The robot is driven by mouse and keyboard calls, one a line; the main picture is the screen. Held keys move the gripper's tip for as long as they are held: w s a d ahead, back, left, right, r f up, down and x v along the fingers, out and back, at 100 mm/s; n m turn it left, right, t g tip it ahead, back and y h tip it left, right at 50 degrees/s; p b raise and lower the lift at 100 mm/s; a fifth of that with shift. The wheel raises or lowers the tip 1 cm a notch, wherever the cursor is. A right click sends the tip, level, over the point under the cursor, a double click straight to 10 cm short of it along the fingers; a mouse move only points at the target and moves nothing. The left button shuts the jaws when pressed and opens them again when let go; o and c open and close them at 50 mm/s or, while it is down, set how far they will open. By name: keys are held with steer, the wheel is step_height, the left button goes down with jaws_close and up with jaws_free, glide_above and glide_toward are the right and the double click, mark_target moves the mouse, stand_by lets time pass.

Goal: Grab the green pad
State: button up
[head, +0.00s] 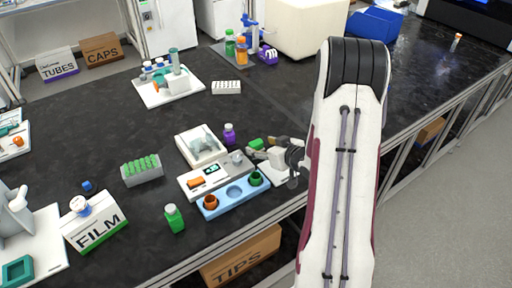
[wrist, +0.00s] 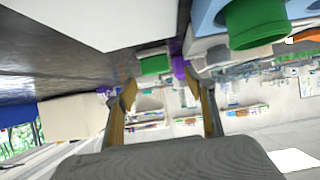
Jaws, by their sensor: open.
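A small green block, which looks like the green pad (head: 256,143), shows just beyond my gripper's fingertips in the head view. In the wrist view the green pad (wrist: 155,65) appears ahead, between the two fingers and slightly above the tips in the picture. My gripper (head: 262,148) is open and empty, low over the table at the right of the scale. In the wrist view my gripper (wrist: 160,79) has its fingers spread apart. I cannot tell whether the fingers reach around the pad.
A blue tray (head: 222,202) with an orange cup (head: 210,202) and a green cup (head: 255,179) lies in front of my gripper. A white scale (head: 201,146) and a purple bottle (head: 229,134) stand to its left.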

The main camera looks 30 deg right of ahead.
mark_target(257, 144)
steer(key=shift+w+f, duration=0.1)
steer(key=shift+w, duration=0.2)
steer(key=shift+d+x, duration=0.15)
steer(key=shift+x, duration=1.15)
steer(key=shift+d+x, duration=0.15)
steer(key=shift+x, duration=1.15)
steer(key=shift+f, duration=0.1)
steer(key=c, duration=1.2)
